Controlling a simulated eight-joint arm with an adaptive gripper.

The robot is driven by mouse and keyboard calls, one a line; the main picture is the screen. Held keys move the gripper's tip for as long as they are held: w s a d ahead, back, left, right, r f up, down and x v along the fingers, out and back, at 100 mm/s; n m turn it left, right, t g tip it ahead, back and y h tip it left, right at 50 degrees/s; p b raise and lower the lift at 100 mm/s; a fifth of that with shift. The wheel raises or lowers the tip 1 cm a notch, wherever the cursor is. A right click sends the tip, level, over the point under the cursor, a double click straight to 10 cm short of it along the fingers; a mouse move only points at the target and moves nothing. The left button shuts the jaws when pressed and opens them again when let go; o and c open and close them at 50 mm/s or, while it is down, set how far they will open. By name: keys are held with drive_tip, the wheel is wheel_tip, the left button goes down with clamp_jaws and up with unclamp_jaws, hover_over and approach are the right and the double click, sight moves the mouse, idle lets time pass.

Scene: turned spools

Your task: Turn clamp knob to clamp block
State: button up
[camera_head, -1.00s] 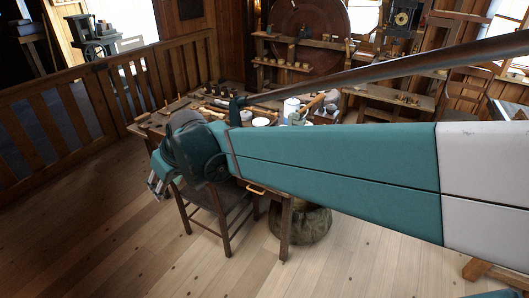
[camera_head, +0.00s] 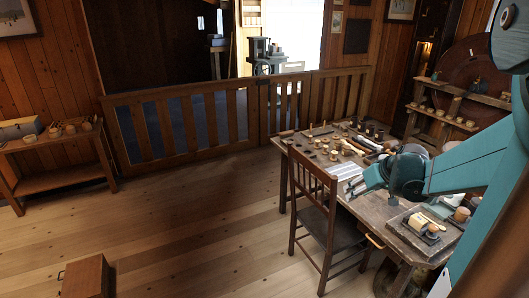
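The worktable (camera_head: 343,214) stands right of centre in the head view. My gripper (camera_head: 354,187) hangs at the end of the teal arm, over or near the table's front edge behind the chair. Its fingers look small and grey, and I cannot tell whether they are open or shut. A dark tray (camera_head: 412,239) with pale wooden pieces and dark parts lies on the near right of the table, right of my gripper. I cannot make out a clamp knob or a clamped block at this size. My arm hides part of the table.
A wooden chair (camera_head: 318,205) stands against the table's front side. Several spools and tools (camera_head: 345,145) crowd the table's far part. A railing (camera_head: 200,122) runs behind. A side table (camera_head: 55,180) and a wooden box (camera_head: 86,277) stand at left. The floor between is clear.

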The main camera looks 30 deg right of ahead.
drive_tip(key=s+d+f+h+b, duration=0.1)
drive_tip(key=s+d+f, duration=0.25)
drive_tip(key=d, duration=0.55)
drive_tip(key=s+d+f, duration=0.3)
drive_tip(key=s+d, duration=0.2)
drive_tip(key=d, duration=0.4)
drive_tip(key=m+t+h, duration=0.1)
drive_tip(key=m, duration=0.1)
approach(436, 227)
drive_tip(key=f, duration=0.1)
drive_tip(key=shift+w+d+f+b, duration=0.1)
drive_tip(key=shift+w+f+b, duration=0.05)
drive_tip(key=shift+w+b, duration=0.3)
drive_tip(key=shift+f, duration=0.1)
drive_tip(key=shift+b+x, duration=0.75)
drive_tip(key=shift+x, duration=3.1)
drive_tip(key=shift+w+d, duration=0.1)
drive_tip(key=shift+w, duration=0.05)
drive_tip(key=c, duration=0.8)
